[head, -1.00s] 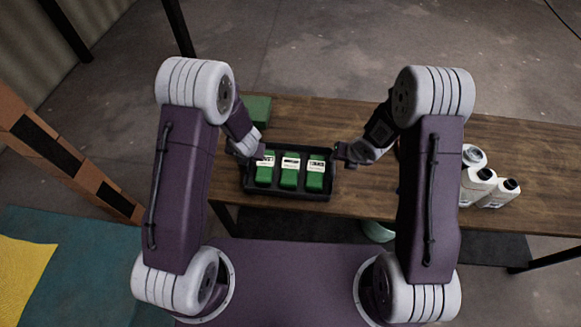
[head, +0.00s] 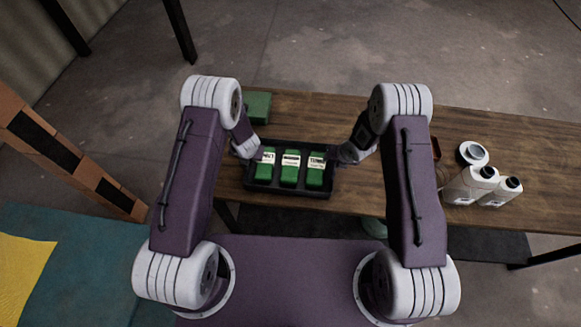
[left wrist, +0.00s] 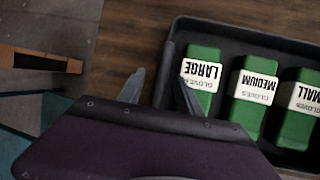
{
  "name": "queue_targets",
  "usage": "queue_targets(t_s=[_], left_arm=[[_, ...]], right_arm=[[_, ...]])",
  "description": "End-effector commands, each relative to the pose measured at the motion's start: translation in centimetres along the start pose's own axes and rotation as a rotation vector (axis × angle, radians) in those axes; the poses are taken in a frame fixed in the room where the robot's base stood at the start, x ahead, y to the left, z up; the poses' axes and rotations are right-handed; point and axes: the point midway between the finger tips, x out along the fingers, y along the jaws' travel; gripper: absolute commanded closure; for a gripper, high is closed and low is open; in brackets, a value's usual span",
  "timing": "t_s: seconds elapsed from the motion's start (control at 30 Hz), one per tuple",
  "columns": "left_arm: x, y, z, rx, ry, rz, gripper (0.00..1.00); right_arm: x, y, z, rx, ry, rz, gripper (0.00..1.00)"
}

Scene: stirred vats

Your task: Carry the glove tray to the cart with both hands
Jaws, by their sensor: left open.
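The glove tray (head: 291,192) is a black shallow tray on the wooden table, with three green glove boxes in it; it also shows in the left wrist view (left wrist: 250,38). There the boxes read LARGE (left wrist: 203,75), MEDIUM (left wrist: 252,92) and SMALL (left wrist: 302,100). My left gripper (head: 258,154) is at the tray's left end; in the left wrist view its fingers (left wrist: 157,90) are apart, one outside the tray wall and one over the inside. My right gripper (head: 337,155) is at the tray's right end; its fingers are too small to judge. The cart is not recognisable in view.
The wooden table (head: 345,112) has a green box (head: 257,106) behind the tray's left end. Several white bottles (head: 470,185) stand on the right. A striped barrier (head: 70,165) and a teal mat (head: 75,260) lie to the left.

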Motion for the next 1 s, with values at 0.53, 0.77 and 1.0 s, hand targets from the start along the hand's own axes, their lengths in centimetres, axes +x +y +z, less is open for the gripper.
queue_targets(t_s=[0.53, 0.77, 1.0], left_arm=[[-0.04, 0.01, 0.01, 0.000, 0.000, 0.000, 1.00], [-0.05, 0.01, 0.01, 0.000, 0.000, 0.000, 1.00], [-0.05, 0.01, 0.01, 0.000, 0.000, 0.000, 1.00]], right_arm=[[-0.04, 0.00, 0.00, 0.000, 0.000, 0.000, 1.00], [-0.05, 0.00, 0.00, 0.000, 0.000, 0.000, 1.00], [-0.06, 0.00, 0.01, 0.000, 0.000, 0.000, 1.00]])
